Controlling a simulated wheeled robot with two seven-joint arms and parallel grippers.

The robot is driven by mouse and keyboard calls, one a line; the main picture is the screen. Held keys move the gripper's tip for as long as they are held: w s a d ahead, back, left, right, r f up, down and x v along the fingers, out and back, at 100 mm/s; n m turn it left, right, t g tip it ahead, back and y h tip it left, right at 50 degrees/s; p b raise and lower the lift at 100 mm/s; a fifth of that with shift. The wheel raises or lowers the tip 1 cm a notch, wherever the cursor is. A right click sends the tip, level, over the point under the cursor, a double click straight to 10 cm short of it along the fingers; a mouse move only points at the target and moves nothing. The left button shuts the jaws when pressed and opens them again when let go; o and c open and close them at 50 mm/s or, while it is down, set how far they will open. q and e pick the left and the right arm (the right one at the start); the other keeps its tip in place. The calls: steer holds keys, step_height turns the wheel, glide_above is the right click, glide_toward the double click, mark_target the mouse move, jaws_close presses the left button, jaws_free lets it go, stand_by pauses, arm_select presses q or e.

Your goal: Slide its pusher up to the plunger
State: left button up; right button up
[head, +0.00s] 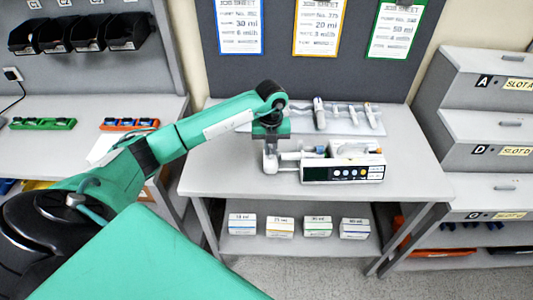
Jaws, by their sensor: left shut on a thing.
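A white infusion pump (342,173) lies on the grey table, its dark front panel with a row of small round buttons facing me. A syringe lies along its top, partly hidden and too small to make out its plunger. The pusher (288,158) sticks out from the pump's left side. My left gripper (270,165) points down at the pusher's outer end and is shut on it; its fingertips are small and partly merge with the pusher. I cannot tell the gap between pusher and plunger. My right gripper is not in view.
A rack with several syringes (319,113) stands behind the pump. The grey table (415,182) is clear at its right and front. Small labelled boxes (280,227) sit on the shelf below. Job sheets (317,25) hang behind, and slotted shelves (485,120) stand at right.

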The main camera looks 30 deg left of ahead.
arm_select(q)
steer(key=shift+w+d, duration=0.1)
steer(key=shift+d, duration=0.1)
stand_by(0.3)
steer(key=o, duration=0.6)
steer(key=shift+c, duration=0.2)
steer(key=shift+r+p, duration=2.05)
steer(key=shift+r, duration=1.5)
